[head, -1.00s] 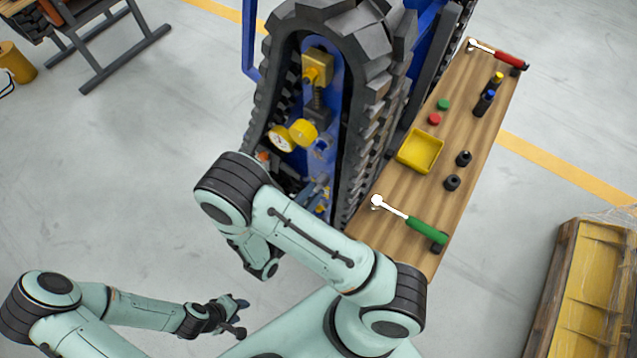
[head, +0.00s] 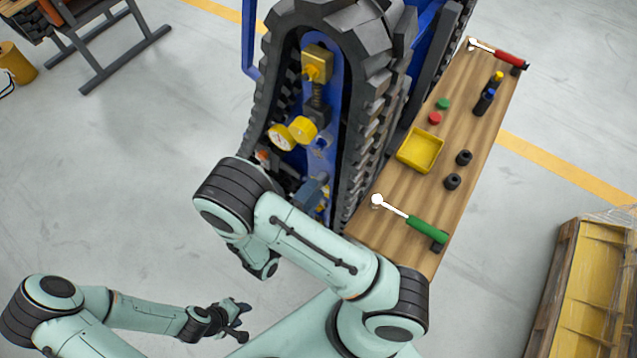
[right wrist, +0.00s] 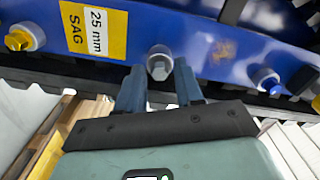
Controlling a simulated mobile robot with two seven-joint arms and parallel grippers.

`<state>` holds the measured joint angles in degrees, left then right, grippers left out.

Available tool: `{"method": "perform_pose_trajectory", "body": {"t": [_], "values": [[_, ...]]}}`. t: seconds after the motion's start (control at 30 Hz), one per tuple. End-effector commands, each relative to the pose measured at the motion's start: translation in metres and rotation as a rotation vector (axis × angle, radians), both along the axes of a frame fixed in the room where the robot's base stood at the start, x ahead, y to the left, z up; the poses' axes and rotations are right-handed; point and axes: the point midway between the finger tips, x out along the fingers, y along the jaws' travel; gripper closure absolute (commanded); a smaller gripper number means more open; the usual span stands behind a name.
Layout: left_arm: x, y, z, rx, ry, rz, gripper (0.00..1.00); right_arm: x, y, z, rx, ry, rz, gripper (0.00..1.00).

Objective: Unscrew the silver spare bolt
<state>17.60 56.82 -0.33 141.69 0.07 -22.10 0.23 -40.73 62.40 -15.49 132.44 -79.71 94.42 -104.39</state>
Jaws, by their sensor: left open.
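The silver bolt (right wrist: 159,68) has a hex head and sits in the blue side plate (right wrist: 215,35) of the tracked carrier, right of a yellow "25 mm SAG" label (right wrist: 93,28). In the right wrist view my right gripper (right wrist: 160,75) has one finger on each side of this bolt, very close; I cannot tell whether they touch it. In the head view my right gripper (head: 311,190) is at the blue plate inside the track, and the bolt is hidden there. My left gripper (head: 240,318) is open and empty above the floor.
A yellow bolt (right wrist: 18,40) and a blue bolt (right wrist: 268,82) flank the silver one. Black track (head: 372,130) surrounds the plate. A wooden bench (head: 400,185) at right carries a yellow tray (head: 438,161), a green-handled tool (head: 425,230) and a red-handled tool (head: 508,58).

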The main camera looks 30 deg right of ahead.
Motion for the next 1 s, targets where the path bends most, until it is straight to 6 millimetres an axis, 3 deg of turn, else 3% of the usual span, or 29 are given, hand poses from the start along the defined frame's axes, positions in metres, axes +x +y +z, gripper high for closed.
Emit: {"method": "perform_pose_trajectory", "body": {"t": [0.1,0.37,0.8,1.0], "values": [[-0.008,0.000,-0.007,0.000,0.009,0.000,0.57,-0.002,0.000,-0.002,0.065,-0.151,0.000,0.64],[-0.014,0.000,-0.012,0.000,0.016,0.000,0.57,-0.001,0.000,-0.002,0.133,-0.319,0.000,0.64],[-0.042,0.000,-0.044,0.000,0.048,0.001,0.57,-0.001,0.000,-0.003,0.405,-0.974,0.000,0.64],[-0.047,0.000,-0.050,0.001,0.053,0.000,0.57,-0.001,0.000,-0.002,0.455,-1.097,0.001,0.64]]}}
